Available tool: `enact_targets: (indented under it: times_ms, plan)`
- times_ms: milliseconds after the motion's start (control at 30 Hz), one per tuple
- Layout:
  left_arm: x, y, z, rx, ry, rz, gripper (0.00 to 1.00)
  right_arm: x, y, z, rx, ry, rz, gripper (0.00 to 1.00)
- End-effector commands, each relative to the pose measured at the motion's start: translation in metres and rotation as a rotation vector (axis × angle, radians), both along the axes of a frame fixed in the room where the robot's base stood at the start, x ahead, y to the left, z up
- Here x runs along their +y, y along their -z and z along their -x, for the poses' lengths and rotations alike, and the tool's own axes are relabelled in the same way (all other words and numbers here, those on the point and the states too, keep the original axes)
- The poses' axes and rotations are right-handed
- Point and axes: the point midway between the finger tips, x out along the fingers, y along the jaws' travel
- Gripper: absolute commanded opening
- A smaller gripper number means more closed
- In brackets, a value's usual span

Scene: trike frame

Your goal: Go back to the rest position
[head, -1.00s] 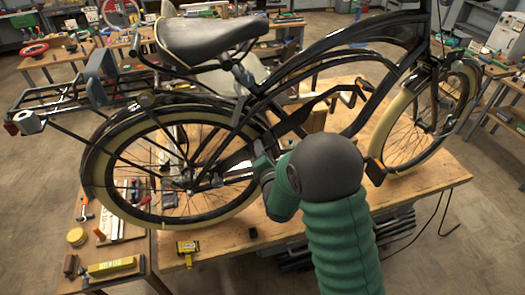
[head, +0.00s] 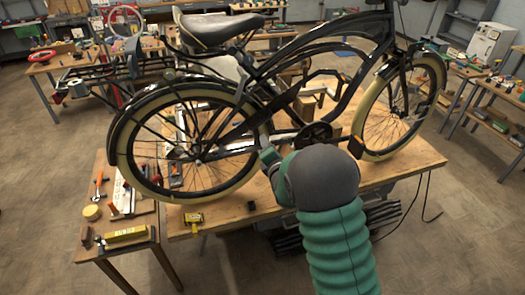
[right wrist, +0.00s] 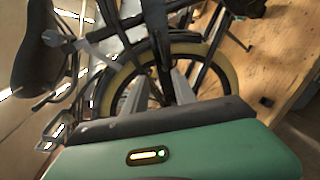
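A black trike frame (head: 300,65) with cream tyres and a dark saddle (head: 217,27) stands on a wooden workbench. My right arm comes in from the bottom of the head view, and its gripper (head: 264,140) is in front of the frame, between the rear wheel (head: 187,195) and the crank. The arm's grey joint partly hides the frame and bench. In the right wrist view, the two fingers of the right gripper (right wrist: 157,92) are apart with nothing visibly held. The wheel and dark tubes show beyond them; contact cannot be told. My left gripper is not in view.
The workbench (head: 400,167) runs under the frame. A side table at left holds a yellow box (head: 125,234), a yellow tape roll (head: 92,212) and tools. A yellow item (head: 193,219) lies near the bench's front edge. Open floor surrounds it; more benches stand behind.

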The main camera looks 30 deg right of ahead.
Motion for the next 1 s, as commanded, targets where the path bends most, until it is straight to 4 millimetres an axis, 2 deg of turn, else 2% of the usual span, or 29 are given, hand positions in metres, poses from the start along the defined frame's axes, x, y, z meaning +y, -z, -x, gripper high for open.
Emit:
enact_targets:
  times_ms: [433,500,567,667,700,767,800,867,900,1000]
  plan:
    - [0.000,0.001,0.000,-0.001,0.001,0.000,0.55,0.012,-0.003,0.002,-0.001,-0.001,0.003,0.32]
    - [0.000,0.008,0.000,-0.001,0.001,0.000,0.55,0.018,0.007,0.005,0.009,0.004,-0.052,0.32]
    - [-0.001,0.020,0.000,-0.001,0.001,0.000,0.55,0.028,0.028,0.012,0.031,0.019,-0.177,0.32]
    - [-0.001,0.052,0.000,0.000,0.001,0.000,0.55,0.057,0.085,0.039,0.107,0.101,-0.541,0.32]
    - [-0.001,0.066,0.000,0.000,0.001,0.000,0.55,0.072,0.111,0.056,0.149,0.164,-0.714,0.32]
    - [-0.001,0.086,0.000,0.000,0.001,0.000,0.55,0.097,0.149,0.088,0.217,0.289,-0.964,0.32]
    - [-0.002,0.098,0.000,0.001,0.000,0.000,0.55,0.113,0.172,0.112,0.261,0.393,-1.114,0.32]
    - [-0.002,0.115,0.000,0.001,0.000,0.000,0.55,0.135,0.202,0.151,0.316,0.570,-1.303,0.32]
    - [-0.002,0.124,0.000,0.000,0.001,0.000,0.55,0.148,0.219,0.176,0.345,0.695,-1.401,0.32]
    - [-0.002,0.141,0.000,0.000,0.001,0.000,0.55,0.168,0.248,0.234,0.375,0.990,-1.555,0.32]
